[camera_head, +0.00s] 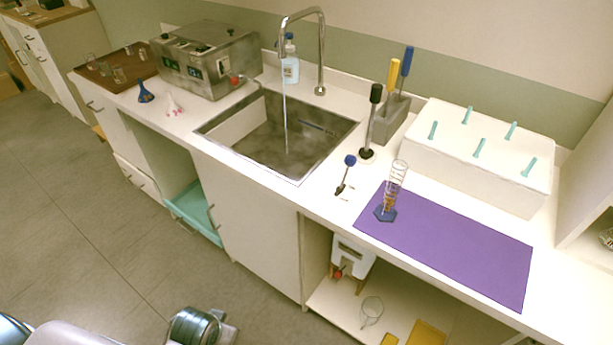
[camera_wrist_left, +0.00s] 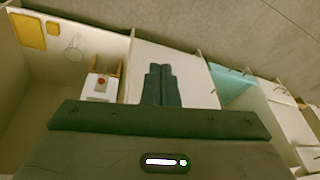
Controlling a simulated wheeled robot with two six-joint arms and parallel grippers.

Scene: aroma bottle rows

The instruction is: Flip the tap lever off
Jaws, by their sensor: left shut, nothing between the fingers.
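The steel tap (camera_head: 321,50) arches over the sink (camera_head: 245,150), and a thin stream of water (camera_head: 285,125) runs from its spout into the basin. A short lever with a blue ball knob (camera_head: 350,160) stands tilted on the counter, right of the sink; I take it for the tap lever. My left gripper (camera_wrist_left: 162,70) is shut and empty in the left wrist view. It is in front of the white cabinet front, apart from the lever; the lever is out of that view. In the head view only part of my arm shows at the bottom. My right gripper is not in view.
A tall black-handled tool (camera_head: 375,95) and a rack of handled tools (camera_head: 395,110) stand behind the lever. A glass cylinder (camera_head: 395,180) stands on a purple mat (camera_head: 450,250) to its right. A white container (camera_head: 352,258) sits on the open shelf below.

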